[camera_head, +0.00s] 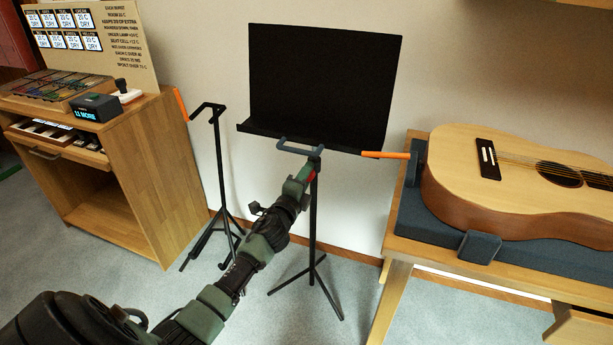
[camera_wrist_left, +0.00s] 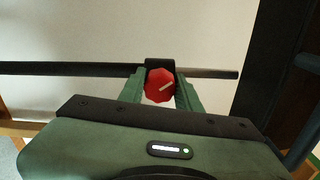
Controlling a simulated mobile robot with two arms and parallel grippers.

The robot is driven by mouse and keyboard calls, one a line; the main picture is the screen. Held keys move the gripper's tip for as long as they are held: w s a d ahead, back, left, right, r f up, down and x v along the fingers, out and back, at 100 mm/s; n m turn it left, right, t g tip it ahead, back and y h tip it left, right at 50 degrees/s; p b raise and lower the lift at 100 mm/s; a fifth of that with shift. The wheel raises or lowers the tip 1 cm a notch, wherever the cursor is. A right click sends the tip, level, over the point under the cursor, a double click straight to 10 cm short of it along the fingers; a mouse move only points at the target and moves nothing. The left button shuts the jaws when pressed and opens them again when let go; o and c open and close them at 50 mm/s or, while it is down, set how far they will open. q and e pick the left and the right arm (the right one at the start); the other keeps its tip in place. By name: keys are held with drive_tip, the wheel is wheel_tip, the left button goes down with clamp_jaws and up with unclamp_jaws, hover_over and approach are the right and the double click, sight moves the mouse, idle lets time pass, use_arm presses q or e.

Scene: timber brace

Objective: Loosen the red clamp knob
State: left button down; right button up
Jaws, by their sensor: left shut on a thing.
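The red clamp knob (camera_wrist_left: 158,86) shows in the left wrist view, with a pale mark slanting across its face. It sits on a dark collar on the stand's black post (camera_wrist_left: 60,69). In the head view a small red part of the knob (camera_head: 312,175) shows at the post under the black music stand (camera_head: 322,88). My left gripper (camera_wrist_left: 160,92) has its green fingers on both sides of the knob and is shut on it. In the head view the left gripper (camera_head: 303,177) reaches the post from the lower left and hides most of the knob. My right gripper is not in view.
A second, smaller black stand (camera_head: 220,165) stands to the left. A wooden cabinet (camera_head: 150,175) is at the far left. A guitar (camera_head: 520,180) lies on a padded bench at the right. An orange-tipped bar (camera_head: 385,155) sticks out between stand and bench.

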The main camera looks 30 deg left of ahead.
use_arm(q)
drive_tip(key=shift+n, duration=1.5)
drive_tip(key=n+p, duration=0.2)
drive_tip(key=n, duration=0.4)
drive_tip(key=shift+f+p, duration=0.1)
drive_tip(key=shift+p, duration=0.2)
drive_tip(key=n+p, duration=0.2)
drive_tip(key=n, duration=0.4)
drive_tip(key=shift+d+f+p, duration=0.1)
drive_tip(key=shift+p, duration=0.2)
drive_tip(key=shift+n, duration=0.8)
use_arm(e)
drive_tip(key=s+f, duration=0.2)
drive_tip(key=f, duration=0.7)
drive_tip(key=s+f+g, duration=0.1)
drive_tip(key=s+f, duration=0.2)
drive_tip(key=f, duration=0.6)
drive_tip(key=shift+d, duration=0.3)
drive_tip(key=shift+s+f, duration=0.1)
use_arm(q)
drive_tip(key=c, duration=1)
unclamp_jaws()
